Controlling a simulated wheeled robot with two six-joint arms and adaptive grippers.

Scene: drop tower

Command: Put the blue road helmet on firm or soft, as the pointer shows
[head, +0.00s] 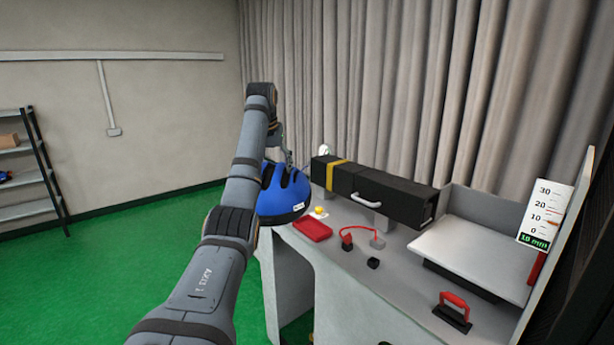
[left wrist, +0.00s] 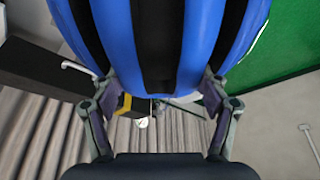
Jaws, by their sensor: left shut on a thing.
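The blue road helmet (head: 290,202) with dark vents hangs in my left gripper (head: 284,158) near the left end of the grey bench. In the left wrist view the helmet (left wrist: 205,40) fills the top between the two fingers of the gripper (left wrist: 160,92), which is shut on it. My arm hides part of the helmet in the head view. A white scale board (head: 545,212) at the right has an orange pointer near the 10 mark, and its green display reads 10 mm. I see no firm or soft label I can read. My right gripper is not in view.
The grey bench (head: 340,262) carries a red tray (head: 313,229), a yellow button (head: 320,211), a black box (head: 375,190) with a handle, a red-handled clamp (head: 453,308), a red cable piece (head: 362,232) and a white plate (head: 475,252). A shelf (head: 30,165) stands far left.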

